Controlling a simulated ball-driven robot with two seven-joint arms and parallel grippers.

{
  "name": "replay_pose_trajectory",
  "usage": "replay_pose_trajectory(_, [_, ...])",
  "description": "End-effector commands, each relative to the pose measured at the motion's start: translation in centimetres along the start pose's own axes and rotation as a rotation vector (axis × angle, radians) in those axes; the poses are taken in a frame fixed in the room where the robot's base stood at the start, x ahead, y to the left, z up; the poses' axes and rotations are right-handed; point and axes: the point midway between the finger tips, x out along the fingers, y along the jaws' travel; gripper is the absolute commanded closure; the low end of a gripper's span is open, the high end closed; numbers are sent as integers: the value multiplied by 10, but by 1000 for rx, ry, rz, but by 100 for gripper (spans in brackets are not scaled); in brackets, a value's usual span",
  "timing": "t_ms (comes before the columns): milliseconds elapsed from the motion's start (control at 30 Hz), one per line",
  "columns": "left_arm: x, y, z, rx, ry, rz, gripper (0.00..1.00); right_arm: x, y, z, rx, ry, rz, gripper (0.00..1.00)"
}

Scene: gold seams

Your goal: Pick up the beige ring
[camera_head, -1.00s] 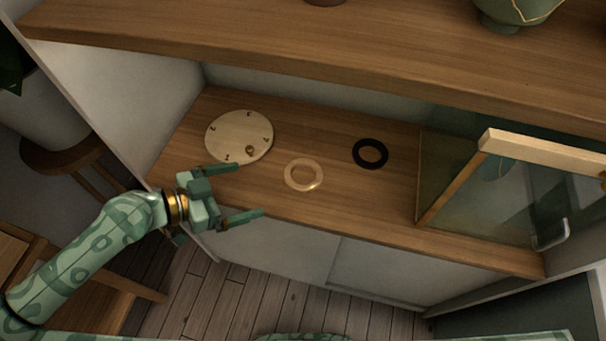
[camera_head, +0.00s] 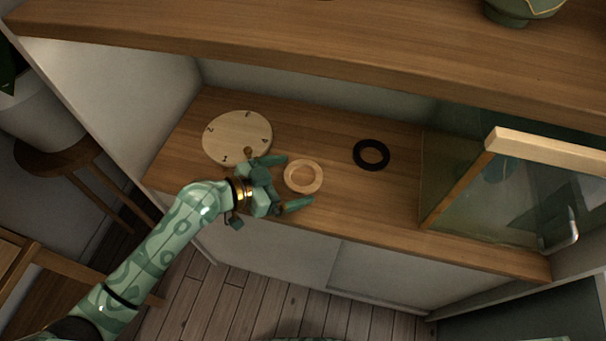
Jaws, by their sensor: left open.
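The beige ring (camera_head: 319,177) lies flat on the wooden shelf surface (camera_head: 370,210), in the middle of the head view. My left gripper (camera_head: 299,182) is open, with one green finger at the ring's upper left and the other at its lower edge. The ring shows between and beyond the fingertips; I cannot tell whether they touch it. My right gripper is not in view.
A black ring (camera_head: 385,155) lies right of the beige ring. A round wooden dial (camera_head: 232,133) lies to the left. An upper wooden shelf (camera_head: 300,50) overhangs the back. A framed glass door (camera_head: 480,190) with a handle stands at right.

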Motion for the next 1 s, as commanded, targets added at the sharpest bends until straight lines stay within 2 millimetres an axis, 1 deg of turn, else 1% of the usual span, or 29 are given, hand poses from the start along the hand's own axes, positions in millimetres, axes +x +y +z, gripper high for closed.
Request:
replay_pose_trajectory(33, [0, 0, 0, 0, 0, 0, 1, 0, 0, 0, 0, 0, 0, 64])
replay_pose_trajectory(67, [0, 0, 0, 0, 0, 0, 9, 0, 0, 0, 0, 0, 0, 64])
replay_pose_trajectory(100, [0, 0, 0, 0, 0, 0, 20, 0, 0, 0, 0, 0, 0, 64])
replay_pose_trajectory(167, [0, 0, 0, 0, 0, 0, 37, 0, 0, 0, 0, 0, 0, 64])
replay_pose_trajectory(200, [0, 0, 0, 0, 0, 0, 48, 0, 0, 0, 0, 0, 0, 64])
replay_pose_trajectory(500, [-1, 0, -1, 0, 0, 0, 49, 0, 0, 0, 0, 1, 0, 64])
replay_pose_trajectory(667, [-6, -1, -12, 4, 0, -2, 49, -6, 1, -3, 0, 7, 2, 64])
replay_pose_trajectory(733, [-10, -1, -21, 7, 0, -2, 49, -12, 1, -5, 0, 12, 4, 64])
replay_pose_trajectory(800, [-15, -1, -36, 8, 2, -3, 49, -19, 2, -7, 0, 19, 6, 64])
replay_pose_trajectory(867, [-24, 9, -45, 8, 1, -2, 49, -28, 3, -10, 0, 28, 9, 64])
replay_pose_trajectory(1000, [-51, 36, -76, 10, 3, -1, 49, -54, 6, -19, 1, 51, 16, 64])
